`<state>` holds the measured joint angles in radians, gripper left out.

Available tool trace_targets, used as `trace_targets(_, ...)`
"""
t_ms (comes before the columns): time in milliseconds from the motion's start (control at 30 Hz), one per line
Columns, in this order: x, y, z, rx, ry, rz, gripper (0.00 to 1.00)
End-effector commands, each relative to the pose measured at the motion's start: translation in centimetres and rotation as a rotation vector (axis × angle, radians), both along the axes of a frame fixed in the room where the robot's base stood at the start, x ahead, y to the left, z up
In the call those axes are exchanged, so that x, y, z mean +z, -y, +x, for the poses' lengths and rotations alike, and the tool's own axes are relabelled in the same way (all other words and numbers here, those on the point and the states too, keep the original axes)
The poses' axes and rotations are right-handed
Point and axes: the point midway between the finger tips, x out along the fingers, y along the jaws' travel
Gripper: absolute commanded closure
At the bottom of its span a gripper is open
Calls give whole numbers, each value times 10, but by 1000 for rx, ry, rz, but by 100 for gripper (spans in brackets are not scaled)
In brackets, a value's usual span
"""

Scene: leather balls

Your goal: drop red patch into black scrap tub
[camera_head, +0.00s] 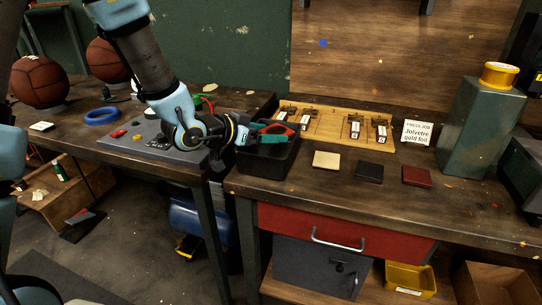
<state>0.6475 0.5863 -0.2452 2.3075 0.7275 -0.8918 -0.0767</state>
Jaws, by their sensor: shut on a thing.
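My gripper (275,132) is over the black scrap tub (268,160), which stands at the left front of the right bench. Its teal fingers are shut on a red patch (279,128), of which only a small part shows between them. The patch is at about the height of the tub's rim; I cannot tell whether it touches the tub. The fingers and wrist hide part of the tub's opening, and its floor is not visible.
Tan (326,159), black (369,172) and dark red (416,176) squares lie right of the tub. A wooden board (335,125) with labelled pieces lies behind. A green-grey container (478,125) stands at right. Brown balls (40,80) sit on the left bench.

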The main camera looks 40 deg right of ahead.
Motion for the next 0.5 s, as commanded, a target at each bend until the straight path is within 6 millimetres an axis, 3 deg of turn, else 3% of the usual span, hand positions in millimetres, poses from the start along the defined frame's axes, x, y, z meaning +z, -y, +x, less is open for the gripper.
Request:
trace_targets(333, -5, 0, 0, 0, 1, 0, 69)
trace_targets(367, -5, 0, 0, 0, 1, 0, 10)
trace_targets(500, -5, 0, 0, 0, 1, 0, 0)
